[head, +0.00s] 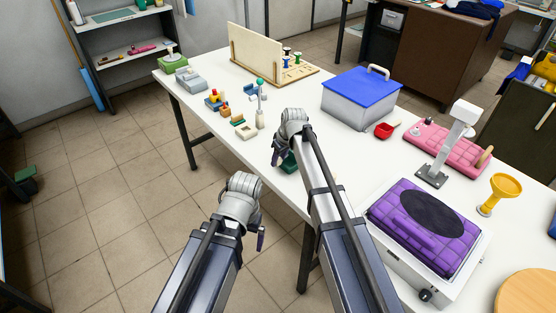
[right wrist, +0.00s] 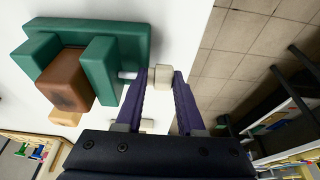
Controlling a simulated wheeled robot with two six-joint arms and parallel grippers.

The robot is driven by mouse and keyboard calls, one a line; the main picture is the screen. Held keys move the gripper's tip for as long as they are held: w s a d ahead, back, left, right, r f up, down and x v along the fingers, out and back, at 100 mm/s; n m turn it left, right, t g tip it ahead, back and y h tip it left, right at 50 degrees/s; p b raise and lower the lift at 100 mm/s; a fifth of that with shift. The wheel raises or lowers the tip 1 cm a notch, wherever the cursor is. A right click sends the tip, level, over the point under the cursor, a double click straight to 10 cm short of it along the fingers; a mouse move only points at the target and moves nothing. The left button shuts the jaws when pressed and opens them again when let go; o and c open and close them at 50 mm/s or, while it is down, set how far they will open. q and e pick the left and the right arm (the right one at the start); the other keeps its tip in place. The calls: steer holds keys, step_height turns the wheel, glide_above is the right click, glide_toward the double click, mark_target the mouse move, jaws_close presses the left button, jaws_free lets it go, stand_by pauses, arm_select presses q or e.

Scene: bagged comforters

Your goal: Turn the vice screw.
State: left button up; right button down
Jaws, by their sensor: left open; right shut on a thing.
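The green vice (right wrist: 125,38) lies on the white table in the right wrist view, with a brown block (right wrist: 66,78) between its two upright jaws. The vice screw has a pale shaft (right wrist: 127,74) running out of the jaw to a cream knob (right wrist: 162,74). The purple fingers of my right gripper (right wrist: 163,76) are shut on the knob. In the head view my right gripper (head: 278,156) is at the table's near edge and hides most of the vice (head: 289,163). My left gripper (head: 260,234) is open and empty, off the table's near side, above the floor.
On the white table (head: 330,150) stand a blue-lidded box (head: 361,93), a red scoop (head: 384,130), a wooden peg board (head: 256,55) and several small coloured blocks. A purple bagged comforter (head: 425,225) lies at the right.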

steer(key=shift+s+d+f+t+y+b, duration=0.15)
steer(key=shift+s+f+t+y+b, duration=0.2)
steer(key=shift+t+y+b, duration=0.5)
steer(key=shift+r+t+b, duration=0.15)
steer(key=shift+t+b, duration=0.3)
steer(key=shift+b, duration=0.1)
steer(key=c, duration=0.5)
jaws_free()
steer(key=shift+w, duration=0.1)
steer(key=shift+r, duration=0.1)
steer(key=p+v, duration=0.6)
steer(key=v, duration=0.1)
steer(key=shift+s+d+r, duration=0.25)
